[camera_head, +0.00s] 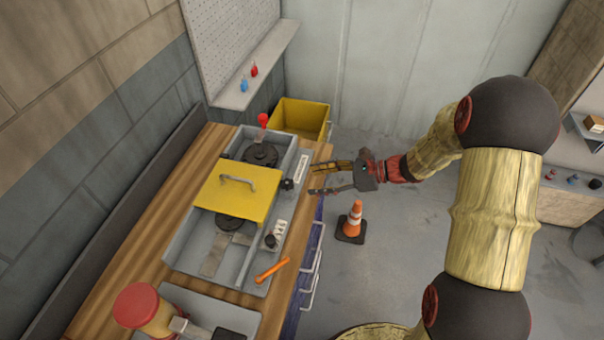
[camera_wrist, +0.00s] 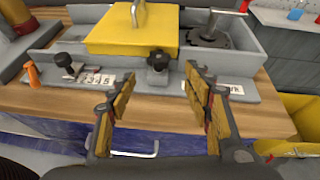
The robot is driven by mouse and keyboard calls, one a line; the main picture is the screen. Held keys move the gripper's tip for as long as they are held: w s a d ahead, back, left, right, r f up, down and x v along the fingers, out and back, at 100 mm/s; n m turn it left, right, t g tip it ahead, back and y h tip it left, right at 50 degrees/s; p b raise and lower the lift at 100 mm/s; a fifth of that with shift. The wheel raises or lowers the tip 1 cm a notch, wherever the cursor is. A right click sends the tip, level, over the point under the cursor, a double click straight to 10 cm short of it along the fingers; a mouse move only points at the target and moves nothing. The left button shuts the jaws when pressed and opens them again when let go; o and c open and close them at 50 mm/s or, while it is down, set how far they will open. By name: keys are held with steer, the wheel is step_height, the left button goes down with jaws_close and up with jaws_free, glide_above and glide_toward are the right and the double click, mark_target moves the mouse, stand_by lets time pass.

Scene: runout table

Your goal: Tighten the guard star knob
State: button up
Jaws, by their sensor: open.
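The black star knob (camera_wrist: 158,60) sits at the front edge of the yellow guard (camera_wrist: 130,34), on the grey machine's front side. In the head view the dark knob (camera_head: 287,184) is at the right side of the yellow guard (camera_head: 236,190). My gripper (camera_head: 321,178) is open and empty, to the right of the knob and pointing at it. In the wrist view my gripper's fingers (camera_wrist: 160,78) are spread wide, with the knob seen ahead between the tips and apart from them.
A second black knob (camera_wrist: 66,61) and an orange handle (camera_wrist: 33,76) lie to the left. A red-topped lever (camera_head: 263,120) stands at the back. A yellow bin (camera_head: 302,117) and a traffic cone (camera_head: 352,222) stand on the floor.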

mark_target(288, 183)
steer(key=shift+m, duration=0.3)
steer(key=shift+r+b+x, duration=0.15)
steer(key=shift+b+x, duration=0.25)
steer(key=shift+x, duration=1.55)
steer(key=shift+r+b+x, duration=0.2)
steer(key=shift+b+x, duration=0.2)
steer(key=shift+x, duration=1.6)
steer(key=shift+s+a, duration=0.1)
steer(key=shift+a, duration=0.05)
steer(key=shift+c, duration=0.9)
steer(key=c, duration=1)
steer(key=shift+o, duration=0.2)
steer(key=shift+t, duration=0.3)
